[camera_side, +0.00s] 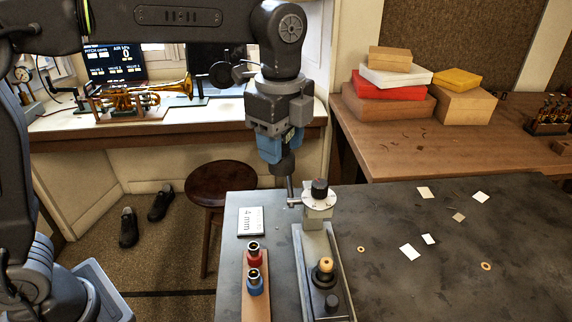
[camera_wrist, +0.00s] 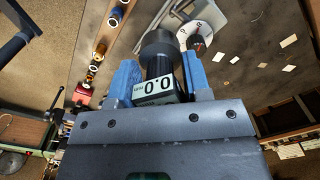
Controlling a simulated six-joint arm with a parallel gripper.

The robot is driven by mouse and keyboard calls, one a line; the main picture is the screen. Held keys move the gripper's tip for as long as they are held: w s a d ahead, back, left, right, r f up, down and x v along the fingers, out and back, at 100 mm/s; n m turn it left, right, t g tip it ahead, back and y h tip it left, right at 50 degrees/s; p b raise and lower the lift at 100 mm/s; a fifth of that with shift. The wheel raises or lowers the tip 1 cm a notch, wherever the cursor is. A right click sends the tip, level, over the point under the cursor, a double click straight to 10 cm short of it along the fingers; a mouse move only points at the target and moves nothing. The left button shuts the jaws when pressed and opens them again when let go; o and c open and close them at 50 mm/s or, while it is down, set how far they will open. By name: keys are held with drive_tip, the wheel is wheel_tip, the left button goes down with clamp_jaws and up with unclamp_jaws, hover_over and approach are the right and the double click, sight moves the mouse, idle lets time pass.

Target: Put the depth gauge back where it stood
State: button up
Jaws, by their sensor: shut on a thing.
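My gripper (camera_side: 279,147) is shut on the depth gauge (camera_side: 284,164), above the left edge of the grey bench. The gauge hangs upright as a dark cylinder with a thin rod below. In the wrist view, the gauge (camera_wrist: 155,88) sits between the blue fingers of my gripper (camera_wrist: 160,76); its display reads 0.0 and its dark round end faces away. The rod's lower end is close beside a metal fixture (camera_side: 318,205) with a white dial and black knob; I cannot tell whether they touch. The dial also shows in the wrist view (camera_wrist: 195,36).
A wooden strip (camera_side: 257,300) with red- and blue-ringed pieces stands left of a long metal tray (camera_side: 303,285). A "4 mm" card (camera_side: 250,221) lies behind the strip. Paper squares and rings lie on the right of the bench. A stool (camera_side: 220,185) stands behind.

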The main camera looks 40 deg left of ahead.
drive_tip(key=s+d+m, duration=0.3)
drive_tip(key=d, duration=1)
drive_tip(key=s+d+m, duration=0.2)
drive_tip(key=d+m, duration=0.1)
drive_tip(key=d, duration=1.1)
wheel_tip(320, 180, down, 15)
drive_tip(key=shift+a+f, duration=0.15)
drive_tip(key=shift+f, duration=2.8)
drive_tip(key=shift+f, duration=0.1)
drive_tip(key=o, duration=1.5)
drive_tip(key=shift+o, duration=0.2)
